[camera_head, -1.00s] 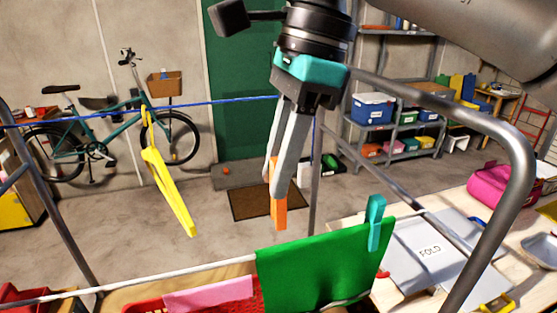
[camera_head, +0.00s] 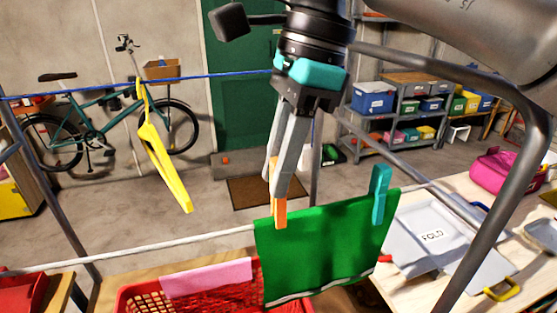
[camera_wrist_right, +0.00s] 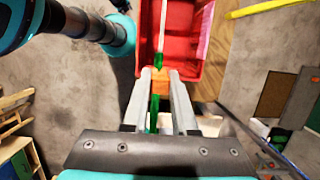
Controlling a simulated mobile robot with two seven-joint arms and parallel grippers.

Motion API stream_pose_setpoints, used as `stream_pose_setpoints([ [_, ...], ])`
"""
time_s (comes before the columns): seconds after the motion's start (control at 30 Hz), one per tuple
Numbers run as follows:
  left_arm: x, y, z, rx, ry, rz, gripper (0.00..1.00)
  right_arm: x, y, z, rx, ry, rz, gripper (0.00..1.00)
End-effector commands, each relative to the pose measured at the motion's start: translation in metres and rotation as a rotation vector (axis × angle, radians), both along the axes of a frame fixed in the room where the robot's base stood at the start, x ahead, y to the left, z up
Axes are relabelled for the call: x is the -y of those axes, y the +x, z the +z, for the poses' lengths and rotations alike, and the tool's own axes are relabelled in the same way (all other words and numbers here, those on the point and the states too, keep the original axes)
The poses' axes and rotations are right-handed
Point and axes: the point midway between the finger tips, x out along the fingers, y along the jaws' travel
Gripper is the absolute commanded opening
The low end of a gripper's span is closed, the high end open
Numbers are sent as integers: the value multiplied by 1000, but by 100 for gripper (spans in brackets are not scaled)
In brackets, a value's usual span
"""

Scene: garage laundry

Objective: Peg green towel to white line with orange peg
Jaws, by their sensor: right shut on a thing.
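The green towel (camera_head: 325,250) hangs over the white line (camera_head: 150,250). A teal peg (camera_head: 380,195) stands on its top edge near the right corner. My right gripper (camera_head: 277,190) is shut on the orange peg (camera_head: 280,212), pointing down at the towel's top-left edge. The peg's lower end overlaps the towel there; I cannot tell if it grips the cloth. In the right wrist view the orange peg (camera_wrist_right: 160,82) sits between the fingers, over the thin green edge of the towel (camera_wrist_right: 154,115). My left gripper is not in view.
A red basket (camera_head: 140,298) with a pink cloth (camera_head: 205,280) is below the line. A blue line (camera_head: 220,75) holds a yellow hanger (camera_head: 165,160) behind. A grey folding board (camera_head: 430,235) lies on the table at right. Grey metal frame bars cross the right side.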

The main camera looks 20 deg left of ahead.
Motion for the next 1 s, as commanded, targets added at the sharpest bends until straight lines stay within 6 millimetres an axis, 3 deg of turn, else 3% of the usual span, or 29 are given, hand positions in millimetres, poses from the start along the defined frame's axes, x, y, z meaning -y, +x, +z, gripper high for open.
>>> stream_pose_setpoints([
  [0.77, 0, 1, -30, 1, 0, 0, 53, 0, 0, -41, -2, -3, 0, 0],
  [0.8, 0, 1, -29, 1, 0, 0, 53, 0, 0, -40, -2, -3, 0, 29],
  [1.0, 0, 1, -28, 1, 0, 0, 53, 0, 0, -38, 0, -1, 0, 52],
])
